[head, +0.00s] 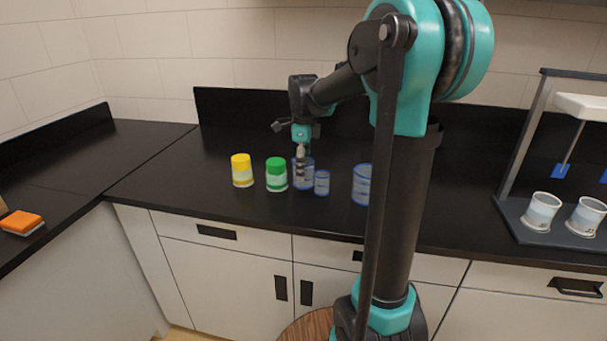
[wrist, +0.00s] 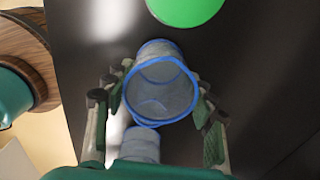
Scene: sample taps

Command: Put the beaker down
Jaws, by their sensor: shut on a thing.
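A clear beaker with a blue rim (wrist: 158,119) is between the two fingers of my gripper (wrist: 160,93), which is shut on it. In the head view the beaker (head: 303,180) is upright under my gripper (head: 301,158), at the black counter (head: 230,213). Its base is level with the jars beside it; I cannot tell whether it touches the counter. A smaller blue-tinted beaker (head: 321,183) stands close on its right, and it also shows below the held beaker in the wrist view (wrist: 140,147).
A green-lidded jar (head: 276,175) stands just left of the held beaker, and a yellow-lidded jar (head: 242,171) further left. A larger blue-marked beaker (head: 361,186) stands right, partly behind my arm. A stand with white cups (head: 541,211) is far right.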

